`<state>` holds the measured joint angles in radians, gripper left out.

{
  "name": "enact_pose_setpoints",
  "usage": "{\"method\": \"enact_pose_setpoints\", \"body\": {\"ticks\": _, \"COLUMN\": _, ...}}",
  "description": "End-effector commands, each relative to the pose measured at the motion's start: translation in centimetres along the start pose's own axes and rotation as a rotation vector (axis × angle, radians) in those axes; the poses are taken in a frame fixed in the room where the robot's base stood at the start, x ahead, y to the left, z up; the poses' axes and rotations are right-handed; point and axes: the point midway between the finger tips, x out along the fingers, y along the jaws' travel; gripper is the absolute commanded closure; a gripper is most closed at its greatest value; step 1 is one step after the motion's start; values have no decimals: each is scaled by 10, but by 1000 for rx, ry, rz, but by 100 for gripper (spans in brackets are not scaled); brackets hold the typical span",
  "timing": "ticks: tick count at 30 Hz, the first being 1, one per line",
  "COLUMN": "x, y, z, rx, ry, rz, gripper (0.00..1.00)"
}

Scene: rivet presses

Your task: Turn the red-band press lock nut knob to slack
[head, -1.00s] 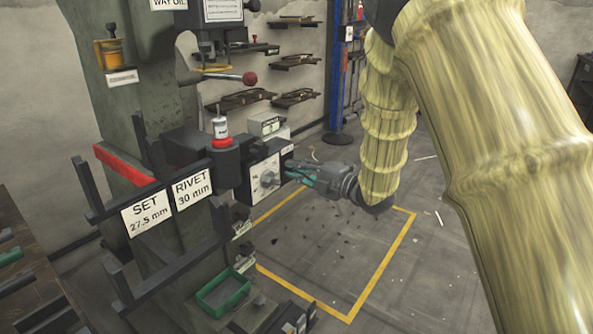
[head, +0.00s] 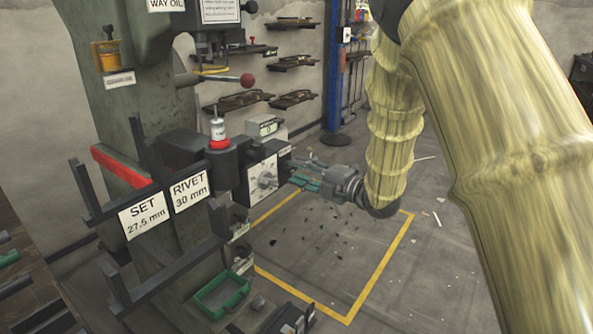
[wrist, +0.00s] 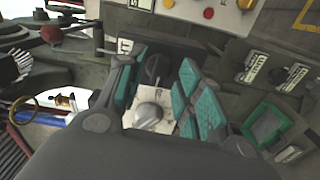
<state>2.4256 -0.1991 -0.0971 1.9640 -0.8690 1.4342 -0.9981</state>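The press (head: 155,110) with the red band (head: 121,166) stands at left in the head view. A grey round knob (head: 266,180) sits on the white dial face of a dark box (head: 246,187) on its side. The dial's markings are too small to read. My gripper (head: 297,174) is right of the knob, pointing at it, with a gap between them. In the wrist view the knob (wrist: 148,115) shows between the teal-padded fingers (wrist: 160,85), which are apart and hold nothing.
Dark bars with SET and RIVET signs (head: 190,190) stick out in front of the press. A red-ball lever (head: 247,79) is above the box. A green tray (head: 222,295) is below. Yellow-lined floor (head: 330,240) right of the press is open.

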Motion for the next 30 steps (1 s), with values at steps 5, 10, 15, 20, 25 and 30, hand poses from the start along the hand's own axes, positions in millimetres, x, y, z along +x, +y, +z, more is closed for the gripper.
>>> {"method": "enact_pose_setpoints", "body": {"ticks": 5, "x": -34, "y": 0, "z": 1, "rx": 1, "ry": -3, "rz": -1, "gripper": 64}}
{"method": "enact_pose_setpoints", "body": {"ticks": 10, "x": -64, "y": 0, "z": 1, "rx": 1, "ry": -3, "rz": 0, "gripper": 64}}
{"method": "enact_pose_setpoints", "body": {"ticks": 15, "x": -86, "y": 0, "z": 2, "rx": -1, "ry": -2, "rz": -1, "gripper": 64}}
{"method": "enact_pose_setpoints", "body": {"ticks": 20, "x": -97, "y": 0, "z": 1, "rx": 0, "ry": -1, "rz": 0, "gripper": 64}}
{"method": "enact_pose_setpoints", "body": {"ticks": 25, "x": -100, "y": 0, "z": 1, "rx": 0, "ry": -1, "rz": 0, "gripper": 64}}
{"method": "enact_pose_setpoints", "body": {"ticks": 30, "x": -100, "y": 0, "z": 1, "rx": -1, "ry": -1, "rz": 0, "gripper": 64}}
